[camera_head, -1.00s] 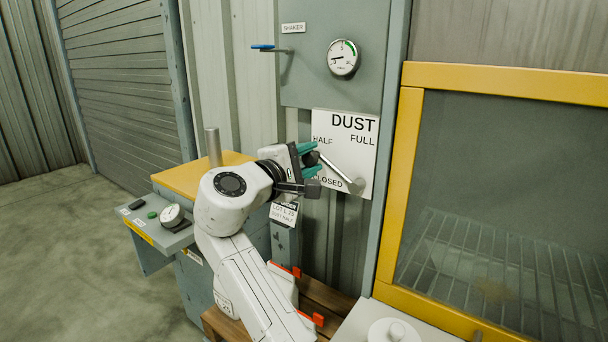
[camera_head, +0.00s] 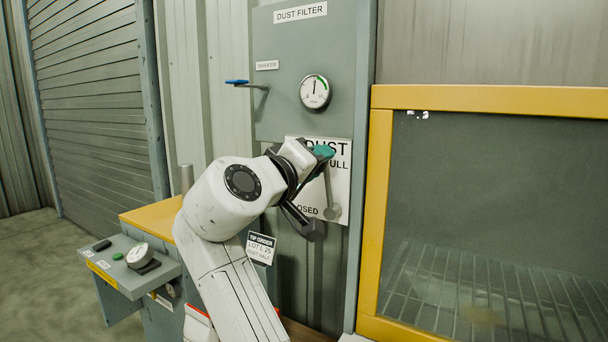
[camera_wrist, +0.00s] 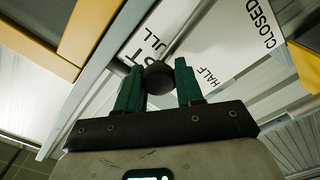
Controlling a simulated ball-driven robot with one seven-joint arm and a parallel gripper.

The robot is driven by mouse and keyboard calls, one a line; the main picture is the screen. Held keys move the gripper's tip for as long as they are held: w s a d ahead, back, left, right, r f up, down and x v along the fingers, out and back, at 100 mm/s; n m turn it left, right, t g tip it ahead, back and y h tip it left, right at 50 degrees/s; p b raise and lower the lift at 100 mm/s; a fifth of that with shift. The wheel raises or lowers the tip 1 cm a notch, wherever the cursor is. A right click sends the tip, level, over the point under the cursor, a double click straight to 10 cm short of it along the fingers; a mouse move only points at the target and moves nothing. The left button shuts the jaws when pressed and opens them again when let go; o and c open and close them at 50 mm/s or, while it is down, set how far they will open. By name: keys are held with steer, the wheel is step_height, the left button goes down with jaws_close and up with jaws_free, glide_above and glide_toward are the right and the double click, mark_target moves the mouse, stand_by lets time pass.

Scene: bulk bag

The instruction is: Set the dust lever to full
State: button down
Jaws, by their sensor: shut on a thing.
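The dust lever (camera_head: 328,190) is a grey rod on a white plate (camera_head: 312,200) marked DUST, with FULL and CLOSED partly covered. The rod stands nearly upright from its pivot, tilted slightly left, with its top end below and left of the FULL lettering. My gripper (camera_head: 322,153) covers that top end and the HALF mark in the head view. In the wrist view, the lever's round black knob (camera_wrist: 158,78) sits between the green fingers of my gripper (camera_wrist: 159,88), which are shut on it.
A round gauge (camera_head: 315,92) and a blue-handled shaker lever (camera_head: 238,82) are on the grey panel above. A yellow-framed cabinet window (camera_head: 381,200) stands close on the right.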

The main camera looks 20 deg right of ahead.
steer(key=shift+s+d+f+m+b, duration=0.1)
steer(key=shift+s+d+m+b, duration=0.35)
steer(key=shift+s+d+m, duration=0.4)
steer(key=shift+a, duration=0.15)
steer(key=c, duration=0.8)
jaws_free()
steer(key=shift+w, duration=0.1)
steer(key=shift+o, duration=0.2)
steer(key=shift+a, duration=0.3)
steer(key=b+v, duration=0.1)
steer(key=v, duration=0.9)
steer(key=shift+s, duration=0.2)
